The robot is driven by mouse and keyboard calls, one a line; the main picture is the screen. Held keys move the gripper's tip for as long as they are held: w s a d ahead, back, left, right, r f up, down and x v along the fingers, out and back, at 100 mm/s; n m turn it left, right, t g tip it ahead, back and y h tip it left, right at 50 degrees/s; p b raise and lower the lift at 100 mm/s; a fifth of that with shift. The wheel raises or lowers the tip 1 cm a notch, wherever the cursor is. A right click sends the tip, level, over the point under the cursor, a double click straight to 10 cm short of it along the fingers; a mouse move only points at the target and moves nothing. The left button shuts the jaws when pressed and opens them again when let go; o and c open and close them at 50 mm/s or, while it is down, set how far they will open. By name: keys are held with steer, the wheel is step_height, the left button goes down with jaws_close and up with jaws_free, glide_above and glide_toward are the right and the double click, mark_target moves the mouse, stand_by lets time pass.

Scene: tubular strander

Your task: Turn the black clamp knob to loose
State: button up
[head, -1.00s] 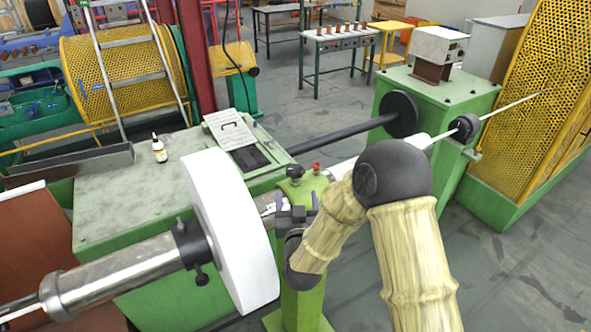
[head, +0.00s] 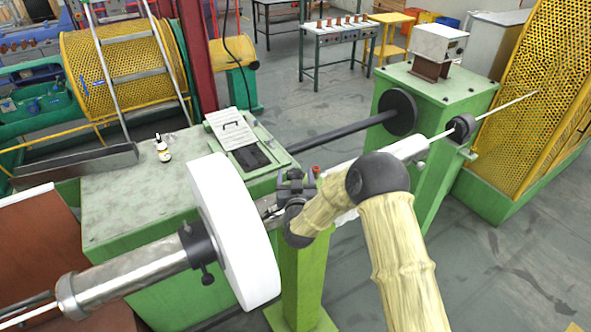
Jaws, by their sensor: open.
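The black clamp knob (head: 295,174) sits on top of the green post (head: 303,270) in the middle of the head view, mostly covered by my gripper. My gripper (head: 295,182) is at the top of the post, right at the knob, with its jaws open. Its dark fingers show on either side of the knob. I cannot tell whether they touch it. A small red knob (head: 316,169) is just right of the gripper.
A white disc (head: 232,230) on a steel shaft (head: 130,276) stands close left of the gripper. A black collar (head: 196,244) with a small knob sits on that shaft. A bottle (head: 163,149) stands on the green bench (head: 125,195). Open floor lies to the right.

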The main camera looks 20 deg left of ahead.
steer(key=shift+w+a, duration=0.2)
steer(key=shift+w, duration=0.3)
steer(key=c, duration=1)
